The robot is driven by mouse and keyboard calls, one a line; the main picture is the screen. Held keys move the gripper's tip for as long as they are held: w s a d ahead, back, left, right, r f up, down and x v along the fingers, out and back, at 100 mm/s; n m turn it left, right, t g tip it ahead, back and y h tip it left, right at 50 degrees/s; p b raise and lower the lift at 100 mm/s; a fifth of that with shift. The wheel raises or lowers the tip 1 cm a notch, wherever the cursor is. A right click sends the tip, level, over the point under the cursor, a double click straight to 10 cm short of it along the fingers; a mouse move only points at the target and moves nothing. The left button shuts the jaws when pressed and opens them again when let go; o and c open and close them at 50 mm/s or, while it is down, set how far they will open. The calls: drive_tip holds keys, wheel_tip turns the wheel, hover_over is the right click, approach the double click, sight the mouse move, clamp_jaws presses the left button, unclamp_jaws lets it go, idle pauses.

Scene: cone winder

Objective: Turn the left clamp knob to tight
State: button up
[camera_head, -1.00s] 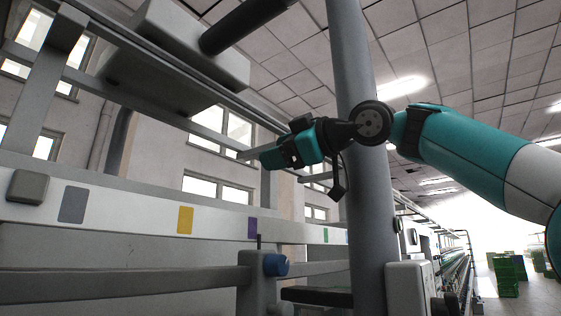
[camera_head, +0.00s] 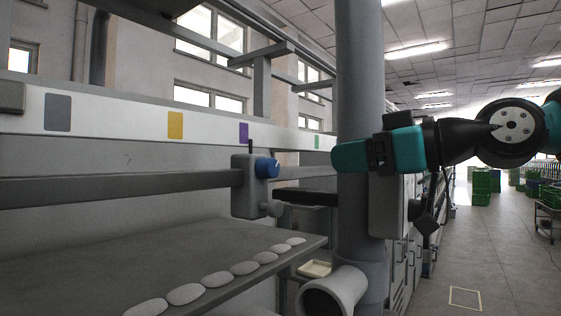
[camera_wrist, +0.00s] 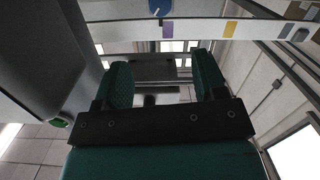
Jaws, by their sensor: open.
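The blue clamp knob (camera_head: 267,167) sits on the right side of a grey clamp block (camera_head: 245,190) on the horizontal rail. A light mark shows on its face. My gripper (camera_head: 338,157) is right of the knob in the head view, pointing left, with a clear gap between them. The knob also shows at the top edge of the wrist view (camera_wrist: 160,8), beyond the fingers. In the wrist view my gripper (camera_wrist: 163,78) has its two teal fingers apart with nothing between them. Whether this is the left knob of several cannot be told.
A thick grey column (camera_head: 358,230) stands behind my gripper. A white strip with coloured labels (camera_head: 205,130) runs above the rail (camera_head: 120,190). A grey shelf (camera_head: 130,275) with a row of pale oval pads lies below. The floor at right (camera_head: 470,265) is open.

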drive_tip(key=s+f+m, duration=0.1)
drive_tip(key=s, duration=0.1)
drive_tip(key=m+t+p, duration=0.1)
drive_tip(key=p, duration=0.8)
approach(274, 167)
drive_tip(key=x, duration=0.9)
drive_tip(key=shift+a+r, duration=0.1)
drive_tip(key=shift+r, duration=0.1)
drive_tip(key=shift+w+a+f, duration=0.15)
drive_tip(key=shift+w+a, duration=0.2)
drive_tip(key=shift+w, duration=0.05)
drive_tip(key=c, duration=0.9)
